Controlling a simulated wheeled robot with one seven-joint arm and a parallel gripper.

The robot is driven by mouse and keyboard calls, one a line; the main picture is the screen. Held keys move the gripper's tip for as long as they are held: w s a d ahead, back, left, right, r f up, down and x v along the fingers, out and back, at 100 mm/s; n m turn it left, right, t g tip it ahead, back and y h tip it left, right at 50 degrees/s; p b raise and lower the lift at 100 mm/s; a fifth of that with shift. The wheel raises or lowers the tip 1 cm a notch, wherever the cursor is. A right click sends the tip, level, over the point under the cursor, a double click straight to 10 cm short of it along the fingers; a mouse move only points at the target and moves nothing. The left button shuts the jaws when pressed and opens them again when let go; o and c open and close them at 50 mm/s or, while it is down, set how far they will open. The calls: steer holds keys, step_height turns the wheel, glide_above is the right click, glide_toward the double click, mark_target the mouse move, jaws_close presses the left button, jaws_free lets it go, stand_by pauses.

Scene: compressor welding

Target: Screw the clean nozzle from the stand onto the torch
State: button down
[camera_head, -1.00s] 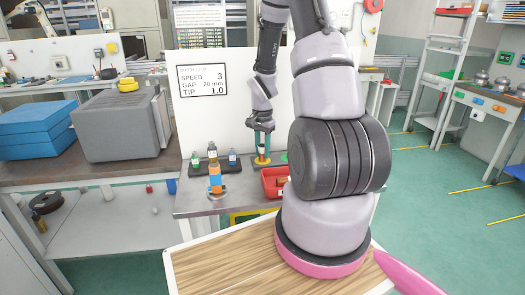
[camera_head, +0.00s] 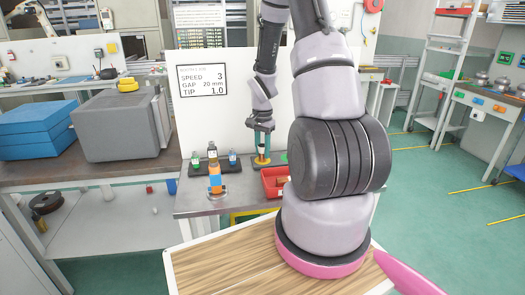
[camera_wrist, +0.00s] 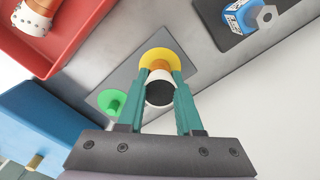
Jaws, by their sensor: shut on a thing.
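My gripper (camera_head: 262,150) points down over the bench, right of the sign. In the wrist view its teal fingers (camera_wrist: 161,92) are shut on the nozzle (camera_wrist: 160,90), a pale cylinder with a dark round end. The nozzle is over the stand's yellow disc (camera_wrist: 163,59); whether it touches it I cannot tell. A green disc with a peg (camera_wrist: 112,103) is beside it. An upright orange and blue piece (camera_head: 214,178), perhaps the torch, stands left of my gripper. A blue block (camera_wrist: 35,125) with a brass-coloured tip (camera_wrist: 35,161) shows at lower left in the wrist view.
A sign (camera_head: 203,79) is on the white panel behind.

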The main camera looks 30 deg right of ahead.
mark_target(262, 146)
steer(key=shift+r, duration=0.2)
steer(key=shift+r, duration=2.45)
